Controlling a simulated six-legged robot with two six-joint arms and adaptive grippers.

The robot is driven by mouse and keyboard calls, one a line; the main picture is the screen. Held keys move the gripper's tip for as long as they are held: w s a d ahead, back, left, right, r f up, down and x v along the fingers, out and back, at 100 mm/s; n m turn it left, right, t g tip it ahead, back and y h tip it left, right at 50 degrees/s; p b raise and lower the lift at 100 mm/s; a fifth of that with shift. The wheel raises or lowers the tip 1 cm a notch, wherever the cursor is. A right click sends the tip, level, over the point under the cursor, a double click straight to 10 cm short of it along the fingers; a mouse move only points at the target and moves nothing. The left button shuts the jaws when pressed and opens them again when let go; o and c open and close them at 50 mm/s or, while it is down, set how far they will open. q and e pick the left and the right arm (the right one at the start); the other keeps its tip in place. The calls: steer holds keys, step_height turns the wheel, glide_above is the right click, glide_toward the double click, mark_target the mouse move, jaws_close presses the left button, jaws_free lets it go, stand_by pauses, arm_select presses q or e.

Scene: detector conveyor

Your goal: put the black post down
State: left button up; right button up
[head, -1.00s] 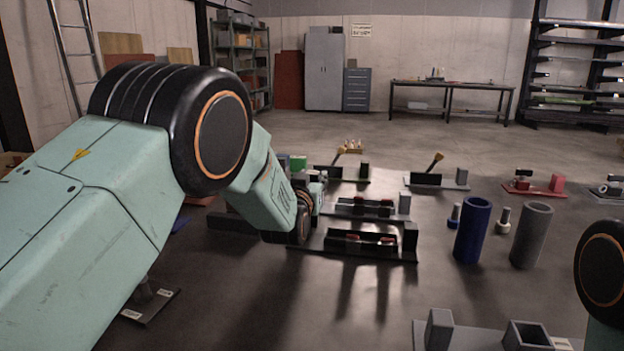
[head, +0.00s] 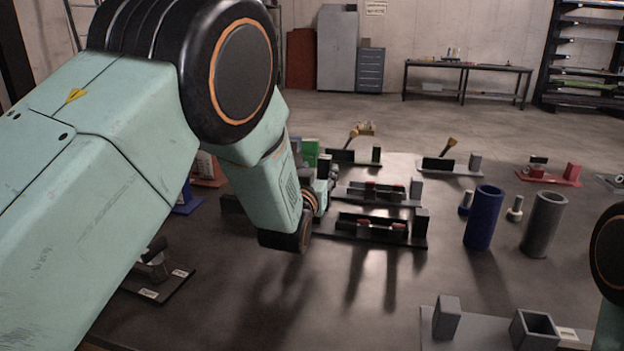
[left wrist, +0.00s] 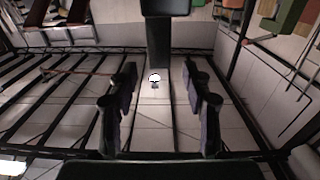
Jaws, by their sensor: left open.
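In the left wrist view a dark bar (left wrist: 160,55) with a wider black block at its top shows in the gap between my left gripper's fingers (left wrist: 160,112). It may be the black post, but I cannot tell for sure. The two fingers are apart, one on each side of the bar, and I see no contact. In the head view my left forearm hides most of the left gripper, beside the left ends of the black fixtures (head: 375,232). My right gripper is out of view; only part of my right arm shows at the right edge.
A blue tube (head: 482,218) and a grey tube (head: 543,224) stand right of the fixtures. A grey plate with an open square socket (head: 533,330) lies at the front right. A red fixture (head: 548,175) is farther back. The dark tabletop in front of the black fixtures is clear.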

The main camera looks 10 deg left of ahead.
arm_select(q)
steer(key=shift+s+p, duration=0.4)
steer(key=shift+s, duration=2.3)
